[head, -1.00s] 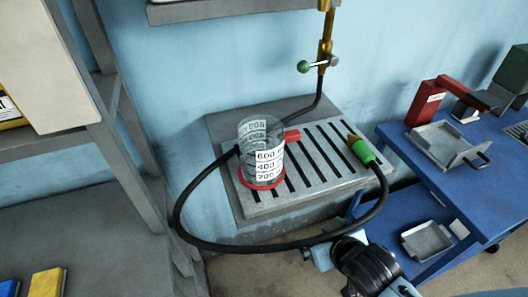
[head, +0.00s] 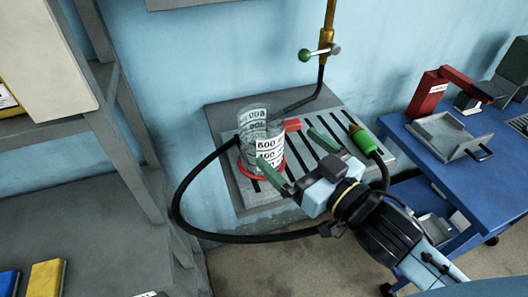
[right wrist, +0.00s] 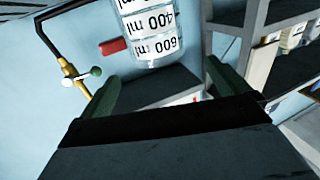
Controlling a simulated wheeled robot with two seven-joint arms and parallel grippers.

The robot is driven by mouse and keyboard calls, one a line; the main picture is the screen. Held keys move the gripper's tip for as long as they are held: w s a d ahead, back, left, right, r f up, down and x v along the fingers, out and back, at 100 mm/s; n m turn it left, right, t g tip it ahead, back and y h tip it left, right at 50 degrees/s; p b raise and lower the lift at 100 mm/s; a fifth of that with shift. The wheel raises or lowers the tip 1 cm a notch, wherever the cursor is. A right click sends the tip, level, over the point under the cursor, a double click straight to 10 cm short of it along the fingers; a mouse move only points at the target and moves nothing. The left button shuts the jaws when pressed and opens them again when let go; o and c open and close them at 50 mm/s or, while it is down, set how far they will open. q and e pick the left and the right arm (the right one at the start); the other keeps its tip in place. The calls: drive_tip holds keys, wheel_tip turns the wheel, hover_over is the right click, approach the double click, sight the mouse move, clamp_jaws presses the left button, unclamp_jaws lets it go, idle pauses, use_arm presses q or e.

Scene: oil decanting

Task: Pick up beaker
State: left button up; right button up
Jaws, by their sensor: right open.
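The beaker (head: 254,130) is clear, with white volume labels, and stands upright on a red ring at the left of the slotted grey drain stand (head: 222,124). In the right wrist view the beaker (right wrist: 152,22) shows ahead of the fingers, roughly between their lines. My right gripper (head: 296,150) is open and empty. Its green fingers point toward the beaker from the right; one fingertip overlaps the beaker's lower front in the head view, and I cannot tell whether it touches. The open fingers (right wrist: 160,82) also show in the right wrist view. My left gripper is not in view.
A black hose (head: 178,200) with a green-handled nozzle (head: 363,142) loops around the stand's front. A brass pipe with a valve (head: 320,52) rises behind. A blue bench (head: 415,150) stands right, a grey shelf (head: 128,165) left.

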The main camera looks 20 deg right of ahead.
sight(274, 135)
drive_tip(key=x, duration=0.5)
drive_tip(key=shift+w+a+p, duration=0.1)
drive_tip(key=shift+w+p, duration=0.15)
drive_tip(key=shift+p, duration=0.05)
drive_tip(key=shift+d+p+x, duration=0.15)
drive_tip(key=shift+p+x, duration=0.15)
drive_tip(key=shift+x, duration=1)
drive_tip(key=shift+d+p+x, duration=0.1)
drive_tip(key=shift+p+x, duration=0.15)
drive_tip(key=shift+x, duration=1.05)
drive_tip(key=shift+w+r, duration=0.1)
drive_tip(key=c, duration=1.2)
drive_tip(key=shift+c, duration=0.2)
drive_tip(key=shift+r, duration=0.1)
